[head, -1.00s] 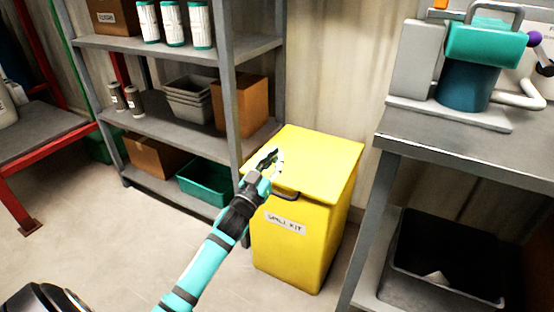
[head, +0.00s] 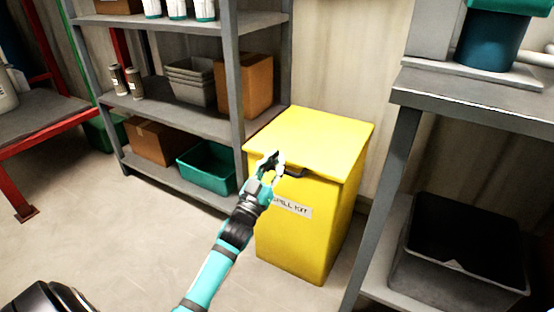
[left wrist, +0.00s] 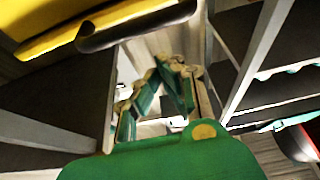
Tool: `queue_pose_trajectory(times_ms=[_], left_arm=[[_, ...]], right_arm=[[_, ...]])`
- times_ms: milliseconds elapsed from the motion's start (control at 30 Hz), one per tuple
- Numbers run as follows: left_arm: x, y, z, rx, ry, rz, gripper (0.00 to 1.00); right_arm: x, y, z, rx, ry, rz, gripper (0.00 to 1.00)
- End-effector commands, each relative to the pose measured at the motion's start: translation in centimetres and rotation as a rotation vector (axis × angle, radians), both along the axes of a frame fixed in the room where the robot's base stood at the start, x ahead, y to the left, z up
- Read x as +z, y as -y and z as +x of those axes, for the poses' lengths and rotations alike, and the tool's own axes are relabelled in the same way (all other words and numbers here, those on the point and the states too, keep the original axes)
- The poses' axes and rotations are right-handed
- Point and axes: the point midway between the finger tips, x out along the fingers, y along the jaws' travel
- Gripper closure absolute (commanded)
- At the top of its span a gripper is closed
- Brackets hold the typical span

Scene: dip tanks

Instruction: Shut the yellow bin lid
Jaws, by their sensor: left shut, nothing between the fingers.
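The yellow bin (head: 300,250) with a "SPILL KIT" label stands on the floor between the shelf rack and the workbench. Its yellow lid (head: 320,138) lies flat on top, with no gap that I can see. A dark handle (head: 295,173) sits at the lid's front edge. My left gripper (head: 272,160) is shut and empty at the front left edge of the lid, beside the handle; I cannot tell whether it touches. In the left wrist view the fingers (left wrist: 168,68) come together below the dark handle (left wrist: 137,25) and the yellow lid (left wrist: 55,38). My right gripper is out of view.
A grey shelf rack (head: 185,118) with boxes and a teal tub (head: 206,168) stands close on the left. A grey workbench (head: 470,100) with a black crate (head: 450,275) beneath is on the right. The floor (head: 130,235) in front is open.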

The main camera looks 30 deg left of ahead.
Motion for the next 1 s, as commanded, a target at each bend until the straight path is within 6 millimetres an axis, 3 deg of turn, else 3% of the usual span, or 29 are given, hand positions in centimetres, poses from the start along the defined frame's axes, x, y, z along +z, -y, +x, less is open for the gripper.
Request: queue_pose_trajectory(times_ms=[400, 1000], left_arm=[[-2.9, 0.1, -0.3, 0.000, 0.003, 0.000, 1.00], [-4.3, 0.0, -0.4, 0.002, -0.010, -0.003, 1.00]], right_arm=[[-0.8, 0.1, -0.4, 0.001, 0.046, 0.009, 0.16], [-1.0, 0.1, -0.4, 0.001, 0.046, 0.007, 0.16]])
